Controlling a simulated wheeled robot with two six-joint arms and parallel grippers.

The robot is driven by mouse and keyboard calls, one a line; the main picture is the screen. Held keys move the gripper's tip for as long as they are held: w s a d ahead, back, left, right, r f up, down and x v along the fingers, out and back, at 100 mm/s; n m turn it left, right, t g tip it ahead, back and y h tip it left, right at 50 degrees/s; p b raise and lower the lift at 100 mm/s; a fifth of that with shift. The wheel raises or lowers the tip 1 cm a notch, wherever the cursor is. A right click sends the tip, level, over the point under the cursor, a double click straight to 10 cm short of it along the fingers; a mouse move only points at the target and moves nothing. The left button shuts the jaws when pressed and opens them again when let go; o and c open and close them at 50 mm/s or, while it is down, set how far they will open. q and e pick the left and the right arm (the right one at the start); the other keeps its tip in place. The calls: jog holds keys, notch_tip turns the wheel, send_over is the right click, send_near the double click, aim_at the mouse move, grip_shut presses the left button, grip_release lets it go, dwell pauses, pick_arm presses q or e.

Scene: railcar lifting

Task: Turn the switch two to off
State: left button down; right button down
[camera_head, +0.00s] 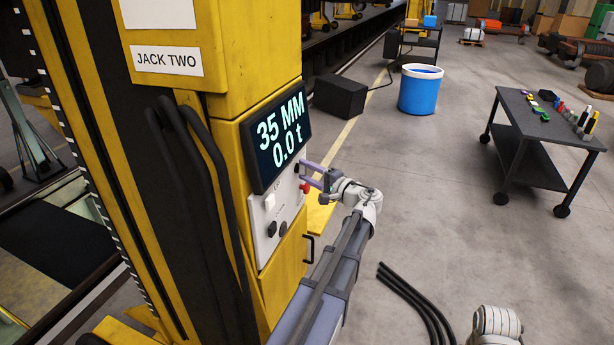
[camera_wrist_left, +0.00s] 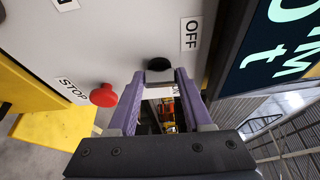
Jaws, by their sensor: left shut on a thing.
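My left gripper (camera_head: 307,172) is at the upper right of the grey control panel (camera_head: 259,240) on the yellow jack marked JACK TWO. In the left wrist view its two purple fingers (camera_wrist_left: 160,76) are shut on a black switch knob (camera_wrist_left: 160,64), one finger on each side. An OFF label (camera_wrist_left: 191,34) is on the panel beside the knob, toward the display. The knob's exact angle is hard to tell. My right gripper is not in view.
A red STOP button (camera_wrist_left: 103,95) sits close beside the fingers. The display (camera_head: 280,135) above the panel reads 35 MM and 0.0 t. A blue bin (camera_head: 419,92) and a dark cart (camera_head: 543,125) stand farther off on open floor.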

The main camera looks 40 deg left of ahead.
pick_arm(q)
jog(key=shift+s+f+n, duration=0.1)
jog(key=shift+n, duration=0.2)
dwell(0.4)
jog(key=shift+c, duration=1.6)
grip_release()
jog(key=d, duration=0.8)
jog(key=shift+s, duration=0.3)
jog(key=s+d+f+m+h, duration=0.1)
jog(key=s+d+f+h, duration=0.3)
jog(key=d+f, duration=0.5)
jog(key=s+d+f+h, duration=0.3)
jog(key=d+f+h, duration=0.3)
jog(key=d, duration=0.5)
jog(key=s+d+f+m+g+h, duration=0.1)
jog(key=s+d+f+h, duration=0.2)
jog(key=d, duration=0.6)
jog(key=s+d+f+m+h, duration=0.1)
jog(key=s+d+f+h, duration=0.2)
jog(key=s+d, duration=0.5)
jog(key=shift+d+f+g+h, duration=0.3)
jog(key=shift+d+f+g, duration=0.15)
jog(key=shift+d, duration=0.4)
